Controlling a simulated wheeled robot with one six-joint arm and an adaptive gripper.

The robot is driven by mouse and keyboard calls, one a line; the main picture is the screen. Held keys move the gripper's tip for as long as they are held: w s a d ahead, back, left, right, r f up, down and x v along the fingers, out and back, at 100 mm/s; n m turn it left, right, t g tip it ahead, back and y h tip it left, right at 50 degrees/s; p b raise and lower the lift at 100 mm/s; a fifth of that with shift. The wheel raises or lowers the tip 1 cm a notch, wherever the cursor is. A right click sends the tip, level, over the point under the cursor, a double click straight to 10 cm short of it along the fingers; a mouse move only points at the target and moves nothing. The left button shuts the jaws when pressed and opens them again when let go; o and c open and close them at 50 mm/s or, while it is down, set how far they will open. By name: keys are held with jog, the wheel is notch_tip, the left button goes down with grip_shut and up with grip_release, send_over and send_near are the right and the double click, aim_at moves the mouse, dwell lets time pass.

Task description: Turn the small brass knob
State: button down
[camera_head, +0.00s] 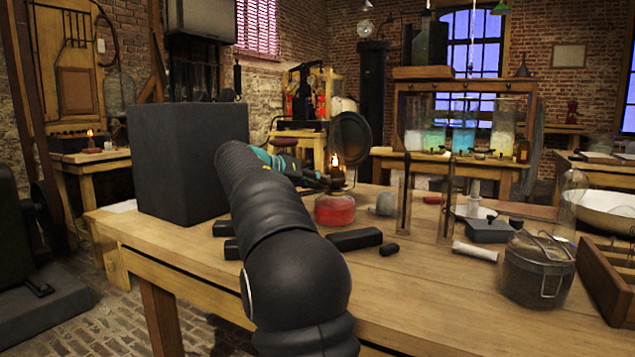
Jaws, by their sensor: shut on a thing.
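A lit oil lamp with a red glass base (335,210) stands on the wooden table. Its small flame (335,161) burns above the burner, in front of a dark round reflector (352,141). My arm reaches forward from the bottom of the view, and my gripper (325,182) is at the lamp's burner, just above the red base. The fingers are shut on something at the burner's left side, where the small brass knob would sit. The knob itself is too small and covered to make out.
A large dark block (187,160) stands left of my arm. Black bars (354,239) lie before the lamp. The front table middle is clear.

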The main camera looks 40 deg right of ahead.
jog(key=c, duration=1)
grip_release()
jog(key=v, duration=1.2)
